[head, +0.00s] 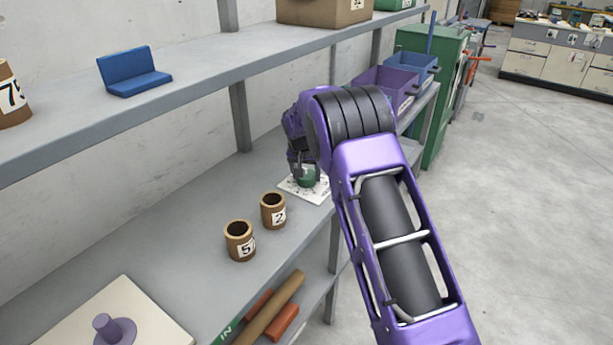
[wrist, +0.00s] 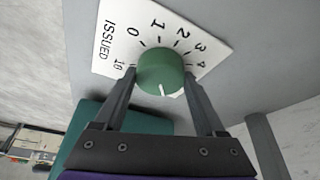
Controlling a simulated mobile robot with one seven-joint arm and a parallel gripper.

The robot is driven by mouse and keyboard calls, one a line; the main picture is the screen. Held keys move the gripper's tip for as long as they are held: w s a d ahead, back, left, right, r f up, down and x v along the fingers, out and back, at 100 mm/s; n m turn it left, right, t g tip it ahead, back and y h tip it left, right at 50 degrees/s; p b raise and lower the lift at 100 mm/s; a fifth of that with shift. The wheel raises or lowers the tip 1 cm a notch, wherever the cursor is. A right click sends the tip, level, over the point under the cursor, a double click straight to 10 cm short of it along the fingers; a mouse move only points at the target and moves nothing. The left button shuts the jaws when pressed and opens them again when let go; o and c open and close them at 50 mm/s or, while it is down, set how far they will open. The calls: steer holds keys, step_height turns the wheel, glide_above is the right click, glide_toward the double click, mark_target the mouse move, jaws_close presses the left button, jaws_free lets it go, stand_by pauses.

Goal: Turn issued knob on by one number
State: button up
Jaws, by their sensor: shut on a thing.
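The issued knob (wrist: 161,70) is a round green dial on a white plate (wrist: 88,42) lettered ISSUED. Numbers 0, 1, 2, 3 and 4 show around its upper side in the wrist view, with 10 at the left. A white mark on the knob points down the picture, and the numbers on that side are hidden. My gripper (wrist: 159,76) has one finger on each side of the knob and is shut on it. In the head view the knob (head: 306,177) and plate (head: 319,195) sit on the grey shelf below my gripper (head: 303,170).
Two brown cups, labelled 5 (head: 239,241) and 2 (head: 273,211), stand left of the plate on the shelf (head: 170,240). A white board with a purple spindle (head: 114,329) lies at front left. An upper shelf (head: 190,78) runs above. A shelf post (head: 335,240) stands near my arm.

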steer(key=shift+m, duration=0.6)
steer(key=shift+h, duration=0.3)
steer(key=o, duration=1.3)
steer(key=p+v, duration=0.1)
steer(key=v, duration=1.6)
steer(key=shift+w+a+r, duration=0.1)
steer(key=shift+r, duration=0.2)
steer(key=shift+r, duration=0.1)
